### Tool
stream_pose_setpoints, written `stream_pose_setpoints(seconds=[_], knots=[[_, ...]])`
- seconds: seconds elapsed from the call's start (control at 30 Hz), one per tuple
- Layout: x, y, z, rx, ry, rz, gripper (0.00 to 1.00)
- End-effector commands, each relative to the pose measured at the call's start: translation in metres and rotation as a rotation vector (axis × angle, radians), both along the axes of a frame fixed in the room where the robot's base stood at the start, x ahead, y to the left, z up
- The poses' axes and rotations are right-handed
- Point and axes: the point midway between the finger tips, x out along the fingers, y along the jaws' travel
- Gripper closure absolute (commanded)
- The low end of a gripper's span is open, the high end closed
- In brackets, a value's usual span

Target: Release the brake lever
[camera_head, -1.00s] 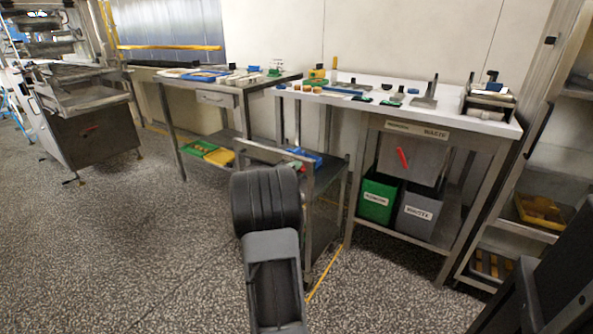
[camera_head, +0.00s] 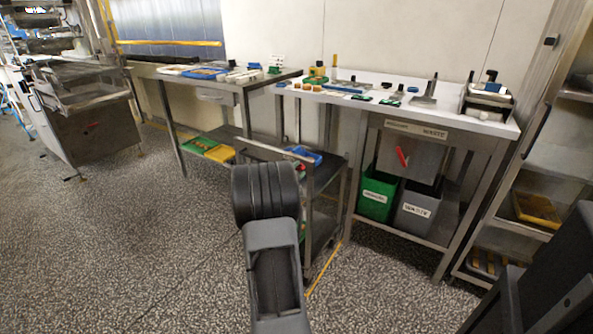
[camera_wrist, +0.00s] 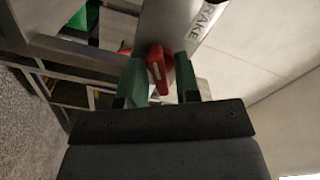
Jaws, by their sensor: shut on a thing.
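In the wrist view, the red brake lever (camera_wrist: 157,68) sits between the two green fingers of my gripper (camera_wrist: 161,76), which is shut on it. The lever stands against a pale metal plate (camera_wrist: 176,22) with a partly visible label reading "RAKE". In the head view, my own dark arm fills the lower middle, and my gripper and the held lever are hidden behind it.
A steel trolley (camera_head: 327,174) stands just beyond my arm. A workbench (camera_head: 462,122) with tools is on the right, with a green bin (camera_head: 377,194) and a grey bin (camera_head: 414,211) beneath. Open speckled floor lies left.

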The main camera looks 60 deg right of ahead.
Motion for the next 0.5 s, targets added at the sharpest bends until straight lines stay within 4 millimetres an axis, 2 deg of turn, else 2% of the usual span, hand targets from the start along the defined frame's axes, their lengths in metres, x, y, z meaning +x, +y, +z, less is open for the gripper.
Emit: stream_pose_setpoints(seconds=[0.27, 0.3, 0.37, 0.5], knots=[[0.0001, 0.0003, -0.0010, 0.001, 0.003, 0.000, 0.93], [0.0001, 0.0003, -0.0010, 0.001, 0.002, 0.000, 0.68], [0.0001, 0.0002, -0.0010, 0.001, 0.002, 0.000, 0.62], [-0.0001, 0.0000, -0.0008, 0.001, 0.001, 0.000, 0.62]])
